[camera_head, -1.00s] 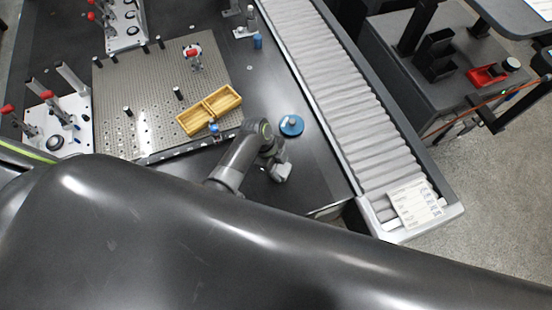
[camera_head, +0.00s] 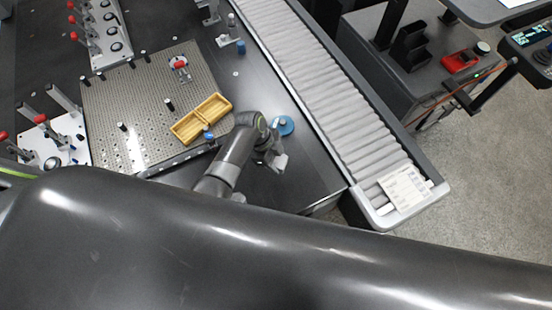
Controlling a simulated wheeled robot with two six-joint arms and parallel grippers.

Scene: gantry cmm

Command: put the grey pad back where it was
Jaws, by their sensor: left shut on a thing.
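My left gripper (camera_head: 273,155) hangs over the dark table, to the right of the yellow tray and just below the blue round piece. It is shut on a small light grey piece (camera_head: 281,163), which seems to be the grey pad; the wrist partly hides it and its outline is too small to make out. No other grey pad can be made out. My right gripper is not in view.
A yellow two-part tray (camera_head: 203,117) lies on the perforated plate (camera_head: 135,95). A blue round piece (camera_head: 283,125) sits close above my gripper. A roller conveyor (camera_head: 325,95) runs along the right. Clamp fixtures (camera_head: 52,137) stand at left. Dark table (camera_head: 305,172) is bare right of the gripper.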

